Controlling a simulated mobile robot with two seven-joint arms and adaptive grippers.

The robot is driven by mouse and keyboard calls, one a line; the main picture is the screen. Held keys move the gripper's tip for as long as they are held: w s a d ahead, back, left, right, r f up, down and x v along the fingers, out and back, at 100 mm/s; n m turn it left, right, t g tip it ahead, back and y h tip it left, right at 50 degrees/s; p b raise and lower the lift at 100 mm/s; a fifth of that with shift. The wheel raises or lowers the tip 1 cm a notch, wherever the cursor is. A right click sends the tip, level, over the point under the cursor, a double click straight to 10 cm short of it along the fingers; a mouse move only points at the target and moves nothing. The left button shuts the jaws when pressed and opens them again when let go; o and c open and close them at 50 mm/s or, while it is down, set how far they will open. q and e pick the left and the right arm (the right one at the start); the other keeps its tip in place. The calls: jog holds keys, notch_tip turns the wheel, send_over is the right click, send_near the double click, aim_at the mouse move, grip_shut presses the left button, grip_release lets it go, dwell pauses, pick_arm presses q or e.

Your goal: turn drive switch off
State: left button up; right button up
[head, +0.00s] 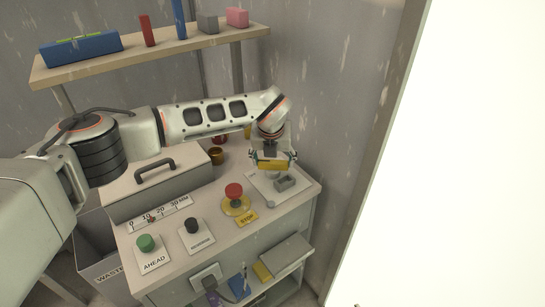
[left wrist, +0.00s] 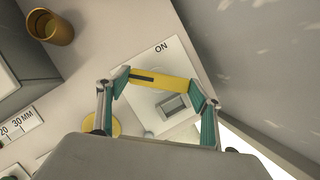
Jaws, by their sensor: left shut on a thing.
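The block (head: 285,183) also shows in the left wrist view (left wrist: 173,106), with "ON" printed at the plate's far end. My left gripper (head: 272,161) is above the plate, pointing down. It is shut on a yellow bar with a dark slot (left wrist: 160,80), which spans between its fingertips. The "OFF" marking is not readable. My right gripper is not in view.
A red stop button (head: 234,190) stands left of the switch, with a black knob (head: 192,225) and a green AHEAD button (head: 146,242) further left. A handled box (head: 155,183) and a gold cup (head: 216,156) stand behind. A grey wall (head: 340,130) rises close on the right.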

pick_arm(q)
jog(key=n, duration=0.2)
jog(key=n+y, duration=0.1)
jog(key=shift+d+f+n+y, duration=0.1)
jog(key=shift+d+n+y, duration=0.05)
jog(key=shift+n+y, duration=0.2)
jog(key=shift+n+y+b, duration=0.25)
jog(key=shift+n+b, duration=0.15)
jog(key=shift+n, duration=0.45)
jog(key=shift+n+g+y+b, duration=0.3)
jog(key=shift+n+g, duration=0.1)
jog(key=shift+n, duration=0.8)
jog(key=o, duration=1.1)
